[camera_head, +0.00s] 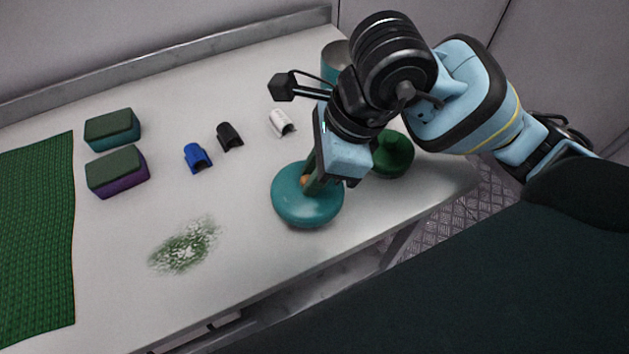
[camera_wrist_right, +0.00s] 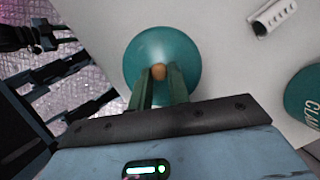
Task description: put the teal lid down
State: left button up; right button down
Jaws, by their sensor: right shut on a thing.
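The teal lid (camera_head: 297,210) is a round disc with an orange-brown knob (camera_wrist_right: 158,71) at its centre. In the head view it is at the front right part of the table, and it also fills the middle of the right wrist view (camera_wrist_right: 165,46). My right gripper (camera_head: 310,182) comes down from above, its green fingers shut on the knob. I cannot tell whether the lid touches the table or hangs just above it. My left gripper is not in view.
A teal pot (camera_head: 333,66) stands behind my right arm, and a dark green round lid (camera_head: 394,155) lies right of the teal one. White (camera_head: 282,123), black (camera_head: 229,137) and blue (camera_head: 197,158) clips, two sponges (camera_head: 117,172), a green mat (camera_head: 35,230) and a green-white spill (camera_head: 184,246) lie left.

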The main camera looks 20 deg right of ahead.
jog(key=shift+f, duration=1.8)
jog(key=shift+f, duration=0.1)
jog(key=c, duration=1.8)
grip_release()
jog(key=shift+f+b, duration=0.1)
jog(key=shift+b, duration=0.2)
jog(key=o, duration=0.5)
jog(key=shift+r, duration=0.3)
jog(key=p+v, duration=0.1)
jog(key=v, duration=1.1)
jog(key=shift+p, duration=0.35)
jog(key=shift+f, duration=0.1)
